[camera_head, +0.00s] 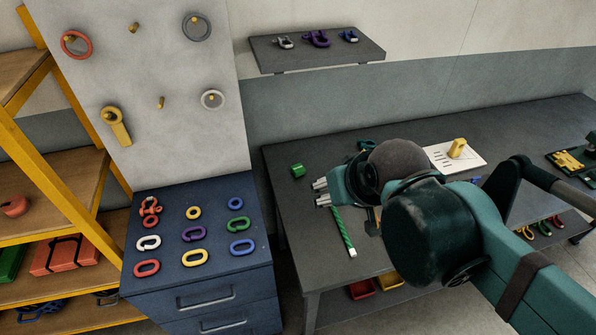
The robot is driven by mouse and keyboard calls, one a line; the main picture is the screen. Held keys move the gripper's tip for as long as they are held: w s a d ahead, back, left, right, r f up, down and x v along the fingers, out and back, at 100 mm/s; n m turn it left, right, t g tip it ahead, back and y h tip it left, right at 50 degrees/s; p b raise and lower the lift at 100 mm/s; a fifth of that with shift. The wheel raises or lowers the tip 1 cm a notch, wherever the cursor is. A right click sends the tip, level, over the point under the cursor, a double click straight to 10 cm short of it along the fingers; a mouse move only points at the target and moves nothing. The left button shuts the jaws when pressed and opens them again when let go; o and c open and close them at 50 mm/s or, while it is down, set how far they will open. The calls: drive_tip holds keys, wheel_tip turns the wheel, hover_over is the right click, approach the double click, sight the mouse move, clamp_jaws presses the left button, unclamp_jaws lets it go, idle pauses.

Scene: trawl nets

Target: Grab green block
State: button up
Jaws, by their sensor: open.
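A small green block (297,170) sits on the dark workbench (292,217) near its left edge. My gripper (321,191) is open and empty, a little to the right of the block and lower in the picture, with a gap between them. Its fingers point left. My teal arm comes in from the lower right and hides much of the bench's middle. The block is fully visible and nothing covers it.
A green-and-white striped rod (343,232) lies on the bench just below my gripper. A white board with a yellow piece (457,147) lies further right. A blue cabinet (215,270) with coloured rings stands left of the bench, and a wall shelf (318,51) hangs above.

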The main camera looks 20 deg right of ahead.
drive_tip(key=n+g+h+b, duration=0.35)
drive_tip(key=n+g, duration=0.25)
drive_tip(key=n, duration=1.5)
hover_over(298, 170)
drive_tip(key=a, duration=0.3)
wheel_tip(298, 170, down, 23)
drive_tip(key=shift+w+f+h+p, duration=0.25)
drive_tip(key=shift+h+p, duration=0.1)
drive_tip(key=shift+p, duration=0.1)
drive_tip(key=shift+a, duration=0.1)
drive_tip(key=shift+x, duration=1.25)
